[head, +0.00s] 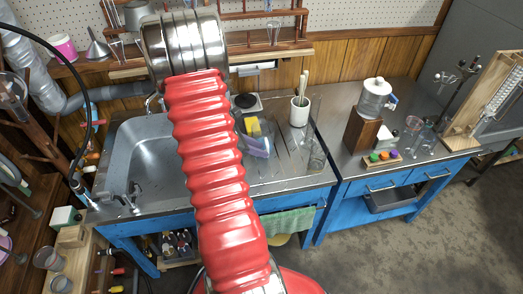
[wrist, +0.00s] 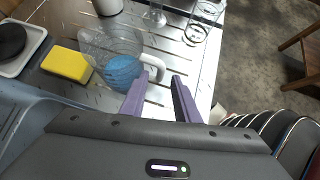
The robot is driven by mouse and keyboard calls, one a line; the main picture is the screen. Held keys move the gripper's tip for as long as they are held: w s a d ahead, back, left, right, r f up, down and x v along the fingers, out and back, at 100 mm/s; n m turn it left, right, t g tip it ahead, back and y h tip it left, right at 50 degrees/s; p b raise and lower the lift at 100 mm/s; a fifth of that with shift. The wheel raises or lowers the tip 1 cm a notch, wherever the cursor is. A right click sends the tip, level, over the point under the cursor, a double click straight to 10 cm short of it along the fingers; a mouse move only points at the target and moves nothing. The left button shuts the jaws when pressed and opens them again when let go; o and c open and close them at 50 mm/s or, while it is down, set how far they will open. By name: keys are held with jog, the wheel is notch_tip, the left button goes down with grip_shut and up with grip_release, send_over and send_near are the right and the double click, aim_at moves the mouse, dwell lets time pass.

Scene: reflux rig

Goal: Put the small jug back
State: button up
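The small jug (wrist: 112,42) is clear, with blue in its lower part and a white handle (wrist: 152,68) that points toward my gripper. It appears to stand on the ribbed metal drainboard (wrist: 190,62). In the head view a bluish clear shape beside my arm looks like the jug (head: 259,147). My gripper (wrist: 160,79) has two purple fingers spread apart, with nothing clamped between them. The handle's end is just beyond the fingertips, near the left one; I cannot tell whether they touch. My red-sleeved arm hides the gripper in the head view.
A yellow sponge (wrist: 67,65) lies left of the jug, with a black round item on a white base (wrist: 15,45) beyond. Glassware (wrist: 204,20) stands behind at right. The sink (head: 150,150) is left of the drainboard. A wooden stand (head: 362,131) bears a white-lidded vessel (head: 374,100).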

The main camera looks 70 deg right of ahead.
jog(key=v, duration=0.9)
jog(key=shift+w+a+r, duration=0.2)
jog(key=shift+w+r, duration=0.05)
jog(key=shift+r, duration=0.1)
dwell(0.3)
jog(key=w+a+r+m+t, duration=0.2)
jog(key=w+a+r, duration=0.15)
jog(key=a, duration=0.35)
jog(key=w+a+r+m+t+y, duration=0.1)
jog(key=w+a+r+t, duration=0.2)
jog(key=a, duration=0.4)
jog(key=w+a+r+m+t, duration=0.1)
jog(key=w+a+r+m, duration=0.15)
jog(key=a+r, duration=0.35)
jog(key=a+r+m+t+y, duration=0.1)
jog(key=a+r+t+y, duration=0.1)
jog(key=a, duration=1)
jog(key=s+a+r+m+t+y, duration=0.1)
jog(key=a+r+m+t+y, duration=0.1)
jog(key=a, duration=1)
notch_tip(320, 180, up, 3)
jog(key=shift+s+a+f+t+y, duration=0.2)
jog(key=shift+t+y, duration=0.3)
jog(key=shift+t, duration=0.6)
